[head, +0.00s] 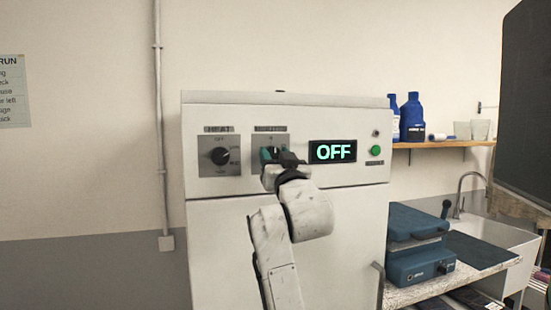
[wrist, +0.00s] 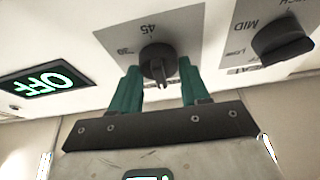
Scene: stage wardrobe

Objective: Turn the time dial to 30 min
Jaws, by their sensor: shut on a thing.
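The time dial (wrist: 158,62) is a dark round knob with a raised grip on a grey plate (wrist: 125,38). In the wrist view its markings appear upside down, with "45" readable above the knob. My gripper (wrist: 160,88) has its two green fingers on either side of the knob, shut on it. In the head view my gripper (head: 273,155) covers most of the dial and its lower markings. The display (head: 333,151) beside it reads OFF in green; it also shows in the wrist view (wrist: 45,83).
The heat dial (head: 220,156) sits left of the time dial, on the same white cabinet (head: 350,230). A green button (head: 376,150) is right of the display. A blue machine (head: 420,262) stands on a counter at right, near a sink (head: 492,258).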

